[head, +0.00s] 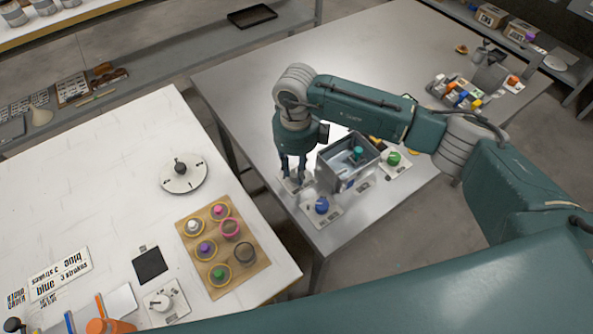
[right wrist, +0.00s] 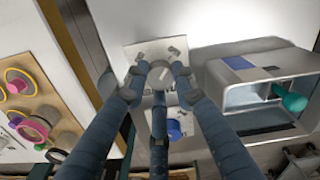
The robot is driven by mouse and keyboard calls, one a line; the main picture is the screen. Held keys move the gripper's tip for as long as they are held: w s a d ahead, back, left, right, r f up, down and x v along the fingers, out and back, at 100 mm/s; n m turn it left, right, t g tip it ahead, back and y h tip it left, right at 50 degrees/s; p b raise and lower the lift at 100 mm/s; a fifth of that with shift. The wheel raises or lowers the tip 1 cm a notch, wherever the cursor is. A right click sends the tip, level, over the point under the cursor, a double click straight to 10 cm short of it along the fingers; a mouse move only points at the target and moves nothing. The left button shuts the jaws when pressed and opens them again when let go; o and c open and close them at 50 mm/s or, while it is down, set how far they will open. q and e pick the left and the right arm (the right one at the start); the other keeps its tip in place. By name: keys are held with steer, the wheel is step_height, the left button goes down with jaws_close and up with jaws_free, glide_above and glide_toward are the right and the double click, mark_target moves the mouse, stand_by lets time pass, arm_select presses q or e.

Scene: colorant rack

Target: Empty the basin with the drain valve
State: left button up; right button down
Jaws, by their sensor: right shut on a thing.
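The basin (head: 335,181) is a grey open box on the grey table, with a teal item inside; it also shows at the right of the right wrist view (right wrist: 240,72). My right gripper (head: 293,178) points down just left of the basin. In the right wrist view, its fingers (right wrist: 158,78) close around a pale round knob (right wrist: 161,73) on a white plate (right wrist: 138,52) with small markings. This knob appears to be the drain valve; its label is not readable. Its lower part is hidden by the fingers. My left gripper is not in view.
A blue knob (head: 321,205) on a white plate stands in front of the basin. A green knob (head: 393,158) is at its right. The white table at left holds a wooden board (head: 238,277) with several colored pots and a round dial (head: 184,180).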

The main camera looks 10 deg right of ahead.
mark_target(295, 172)
steer(key=shift+w+a+r+m, duration=0.1)
steer(key=shift+w+r+m, duration=0.05)
steer(key=shift+m, duration=0.45)
steer(key=c, duration=1.4)
jaws_free()
steer(key=shift+c, duration=0.2)
steer(key=shift+o, duration=0.2)
step_height(295, 172, up, 12)
